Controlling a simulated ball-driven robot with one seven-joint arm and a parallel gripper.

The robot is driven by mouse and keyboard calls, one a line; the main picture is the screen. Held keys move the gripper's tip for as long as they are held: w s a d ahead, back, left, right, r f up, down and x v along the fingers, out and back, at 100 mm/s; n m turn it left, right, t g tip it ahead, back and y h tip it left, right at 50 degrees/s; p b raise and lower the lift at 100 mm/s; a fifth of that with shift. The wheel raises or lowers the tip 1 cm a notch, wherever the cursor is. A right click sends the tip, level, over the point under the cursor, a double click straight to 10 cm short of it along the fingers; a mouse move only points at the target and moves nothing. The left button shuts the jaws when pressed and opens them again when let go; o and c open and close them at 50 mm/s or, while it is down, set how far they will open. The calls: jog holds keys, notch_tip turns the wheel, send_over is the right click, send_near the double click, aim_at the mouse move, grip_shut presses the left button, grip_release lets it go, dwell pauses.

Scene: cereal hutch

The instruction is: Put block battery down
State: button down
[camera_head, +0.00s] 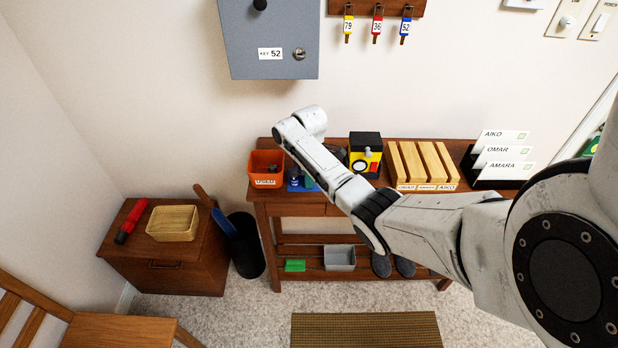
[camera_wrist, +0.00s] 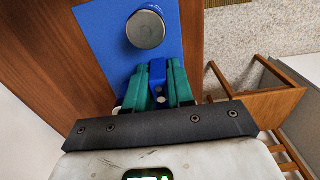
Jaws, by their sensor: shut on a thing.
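My gripper (camera_wrist: 157,84) has teal fingers and is shut on a small blue block (camera_wrist: 160,73), which I take to be the block battery. The fingers hide most of it. It is over the blue mat (camera_wrist: 100,22) on the wooden table; I cannot tell whether it touches the mat. A blue cylinder with a grey end (camera_wrist: 146,29) stands on the mat just beyond the fingertips. In the head view my gripper (camera_head: 308,183) shows partly behind my arm, beside the cylinder (camera_head: 294,181) on the mat.
An orange bin (camera_head: 266,179) with a dark thing inside stands left of the mat. A yellow and black device (camera_head: 365,155) and a slatted wooden rack (camera_head: 423,163) stand to the right. A grey cabinet (camera_head: 270,35) hangs above. A low chest (camera_head: 170,250) stands at left.

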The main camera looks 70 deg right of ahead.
jog(key=c, duration=1.3)
grip_release()
jog(key=shift+o, duration=0.2)
notch_tip(320, 180, up, 12)
jog(key=w+a+f+m+t+y, duration=0.1)
jog(key=a+f, duration=0.4)
jog(key=a, duration=0.7)
jog(key=a+f+m, duration=0.1)
jog(key=a+f, duration=0.3)
jog(key=a, duration=0.7)
jog(key=s+a+f+m, duration=0.1)
jog(key=s+a+f, duration=0.2)
jog(key=s+a, duration=0.6)
jog(key=s+a+r+m+h, duration=0.1)
jog(key=s+a+r+m, duration=0.1)
jog(key=s, duration=0.7)
jog(key=shift+s+a, duration=0.25)
jog(key=shift+a, duration=0.4)
